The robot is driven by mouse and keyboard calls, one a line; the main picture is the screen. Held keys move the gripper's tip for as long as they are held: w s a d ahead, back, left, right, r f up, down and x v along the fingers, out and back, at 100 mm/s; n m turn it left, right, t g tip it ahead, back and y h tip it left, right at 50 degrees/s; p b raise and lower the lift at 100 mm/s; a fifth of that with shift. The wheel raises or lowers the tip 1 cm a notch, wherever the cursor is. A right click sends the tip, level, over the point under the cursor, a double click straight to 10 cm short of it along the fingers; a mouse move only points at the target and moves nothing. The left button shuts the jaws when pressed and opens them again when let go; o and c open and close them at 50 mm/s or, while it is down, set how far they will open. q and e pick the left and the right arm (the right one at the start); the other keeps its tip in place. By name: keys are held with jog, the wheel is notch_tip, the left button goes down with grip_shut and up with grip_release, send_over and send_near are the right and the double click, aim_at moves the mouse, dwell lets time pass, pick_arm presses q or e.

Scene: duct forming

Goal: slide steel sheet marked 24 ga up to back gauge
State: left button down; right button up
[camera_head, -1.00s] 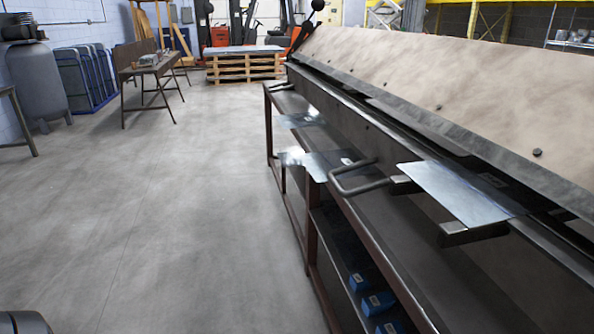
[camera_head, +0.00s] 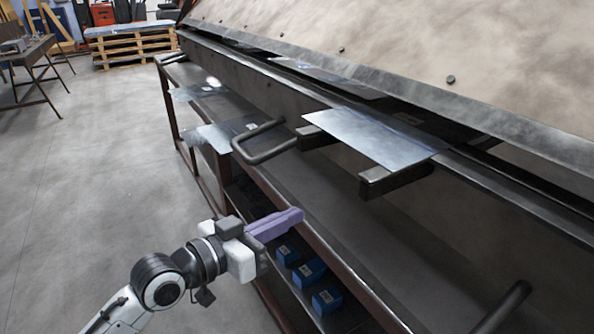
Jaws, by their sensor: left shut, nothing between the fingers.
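A flat, shiny steel sheet (camera_head: 372,138) lies on the support arms at the front of the brake, its far right edge reaching toward the dark gap under the clamping beam. I cannot read a gauge mark on it. More sheets (camera_head: 222,133) lie on the rack to the left, one with a small white label. The back gauge cannot be made out. My left gripper (camera_head: 288,220), with purple fingers, is shut and empty. It is in front of the lower shelf, below and left of the sheet, apart from it. My right gripper is not in view.
The large brake (camera_head: 420,60) with its sloped beam fills the upper right. Bent bar handles (camera_head: 262,148) stick out from its front. Several blue boxes (camera_head: 308,270) sit on the lower shelf. The floor (camera_head: 95,180) at left is clear, with a pallet (camera_head: 128,45) behind.

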aim_at(340, 139)
pick_arm(q)
jog(key=w+d+r+m+h, duration=0.1)
jog(key=d+r, duration=0.1)
jog(key=r, duration=0.2)
jog(key=w+d+r+m+g+h+b, duration=0.1)
jog(key=d+r, duration=0.1)
jog(key=r, duration=0.3)
jog(key=w+d+r+m+h+b, duration=0.1)
jog(key=r+m, duration=0.1)
jog(key=r, duration=0.3)
jog(key=shift+d+g, duration=0.3)
jog(key=shift+d, duration=0.1)
jog(key=shift+w+d, duration=0.1)
jog(key=shift+d, duration=0.1)
jog(key=shift+x, duration=2.05)
jog(key=v, duration=0.7)
